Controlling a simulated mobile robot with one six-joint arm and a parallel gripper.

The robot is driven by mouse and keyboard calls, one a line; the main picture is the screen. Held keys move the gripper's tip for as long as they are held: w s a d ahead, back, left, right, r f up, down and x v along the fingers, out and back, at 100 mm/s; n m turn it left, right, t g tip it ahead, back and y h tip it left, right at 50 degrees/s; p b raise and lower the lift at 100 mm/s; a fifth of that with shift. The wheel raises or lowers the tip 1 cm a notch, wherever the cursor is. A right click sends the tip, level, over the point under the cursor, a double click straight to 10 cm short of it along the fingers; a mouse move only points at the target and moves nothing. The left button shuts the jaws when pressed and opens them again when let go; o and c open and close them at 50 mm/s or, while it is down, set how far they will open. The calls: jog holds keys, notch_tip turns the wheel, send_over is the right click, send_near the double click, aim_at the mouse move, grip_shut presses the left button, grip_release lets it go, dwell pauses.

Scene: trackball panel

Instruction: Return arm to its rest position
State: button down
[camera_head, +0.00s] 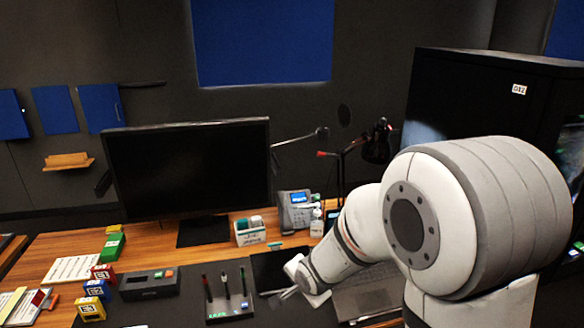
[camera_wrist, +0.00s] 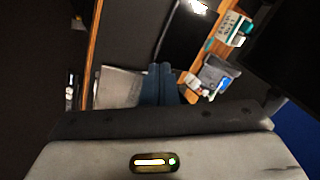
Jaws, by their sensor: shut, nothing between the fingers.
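My gripper (camera_head: 288,293) is at the end of my white arm, low over the desk, beside a dark flat pad (camera_head: 268,268) and left of a laptop (camera_head: 368,296). In the wrist view its two blue-grey fingers (camera_wrist: 160,72) lie together with nothing between them. My arm reaches in from the right and hides part of the desk and laptop. A dark box with small red and green buttons (camera_head: 150,285) sits on the left half of the desk, apart from my gripper.
A monitor (camera_head: 188,168), a phone (camera_head: 298,208), a white bottle (camera_head: 316,228) and a desk lamp (camera_head: 376,146) are behind. Colored blocks (camera_head: 91,308) sit at left. A tall black cabinet (camera_head: 470,90) stands at right.

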jog(key=s+d+r+n+g+h, duration=0.1)
jog(key=s+d+r+n+h, duration=0.1)
jog(key=s+d+r+n, duration=0.55)
jog(key=s+d+r+n+g, duration=0.1)
jog(key=s+d+r, duration=0.1)
jog(key=s, duration=0.5)
jog(key=s+d+r+n+g, duration=0.1)
jog(key=s+d+r, duration=0.2)
jog(key=s, duration=0.4)
jog(key=shift+d+r+b, duration=0.15)
jog(key=shift+d+b, duration=0.15)
